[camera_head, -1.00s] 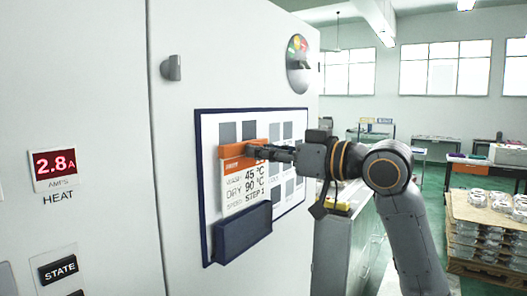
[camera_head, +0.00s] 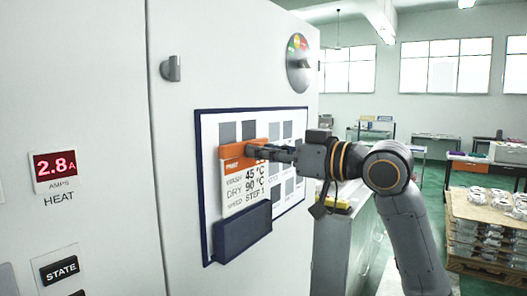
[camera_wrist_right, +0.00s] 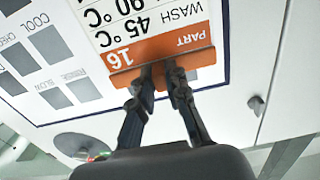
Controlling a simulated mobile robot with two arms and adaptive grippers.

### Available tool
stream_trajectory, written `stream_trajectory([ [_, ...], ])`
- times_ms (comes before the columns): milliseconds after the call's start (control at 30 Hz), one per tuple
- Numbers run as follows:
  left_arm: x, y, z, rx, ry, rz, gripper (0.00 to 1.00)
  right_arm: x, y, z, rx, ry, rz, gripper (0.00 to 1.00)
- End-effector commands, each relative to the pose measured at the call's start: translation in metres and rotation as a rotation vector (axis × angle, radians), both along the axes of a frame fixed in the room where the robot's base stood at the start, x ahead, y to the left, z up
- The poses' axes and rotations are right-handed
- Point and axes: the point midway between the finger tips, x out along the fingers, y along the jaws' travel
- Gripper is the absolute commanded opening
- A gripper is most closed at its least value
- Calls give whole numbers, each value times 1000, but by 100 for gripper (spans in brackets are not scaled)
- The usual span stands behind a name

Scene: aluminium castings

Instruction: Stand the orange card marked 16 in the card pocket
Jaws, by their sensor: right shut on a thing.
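The card marked 16 (camera_head: 238,185) is white with an orange top strip and stands upright before the board. The 16 shows on the orange strip in the right wrist view (camera_wrist_right: 190,42). My right gripper (camera_head: 262,154) is shut on the strip from the right, and its two fingers pinch the strip in the right wrist view (camera_wrist_right: 162,68). The dark blue card pocket (camera_head: 242,234) is fixed low on the board. The card's lower edge meets the pocket's top edge in the head view; I cannot tell how far it is inside. My left gripper is out of view.
The blue-framed white board (camera_head: 294,200) with grey squares is on the pale cabinet door. A door handle (camera_head: 171,68) and a round dial (camera_head: 299,62) stick out above it. A pallet of castings (camera_head: 490,225) stands far right.

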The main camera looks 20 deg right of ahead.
Motion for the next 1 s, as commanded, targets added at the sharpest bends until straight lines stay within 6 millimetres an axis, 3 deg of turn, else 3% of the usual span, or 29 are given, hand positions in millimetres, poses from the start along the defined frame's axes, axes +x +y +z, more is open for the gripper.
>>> stream_trajectory([
  [1000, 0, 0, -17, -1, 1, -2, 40, 0, 0, -23, 0, -1, -1, 0],
])
